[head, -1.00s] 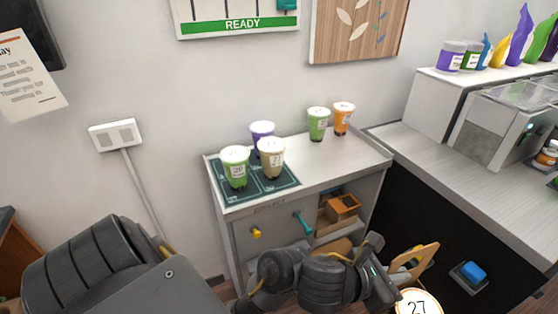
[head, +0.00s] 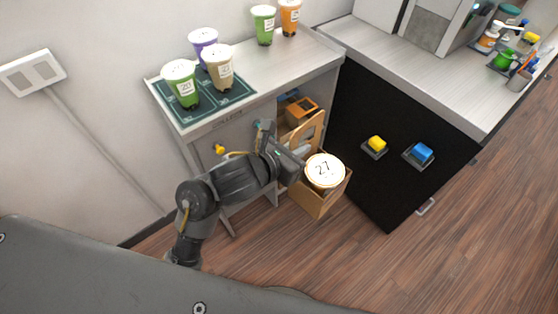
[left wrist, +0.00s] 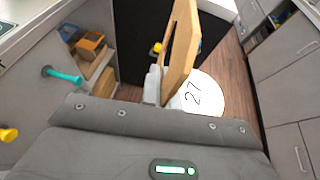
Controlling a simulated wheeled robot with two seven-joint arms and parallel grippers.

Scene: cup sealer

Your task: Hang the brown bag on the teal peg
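The brown bag (head: 316,203) hangs from my left gripper (head: 294,161), which is shut on its upright tan handle. A lidded cup (head: 323,170) marked 27 sits in the bag. The left wrist view shows the handle (left wrist: 181,52) at the fingers, with the cup lid (left wrist: 203,93) behind it. The teal peg (left wrist: 62,76) sticks out of the cabinet front, left of the handle in the left wrist view. The bag is apart from the peg. My right gripper is not in view.
A yellow peg (head: 220,149) is on the cabinet front, left of my gripper. Cups stand on the cabinet top (head: 285,63), some on a dark green mat (head: 209,107). An open shelf holds an orange box (head: 301,111). Yellow (head: 376,143) and blue (head: 423,152) blocks are on the black counter front.

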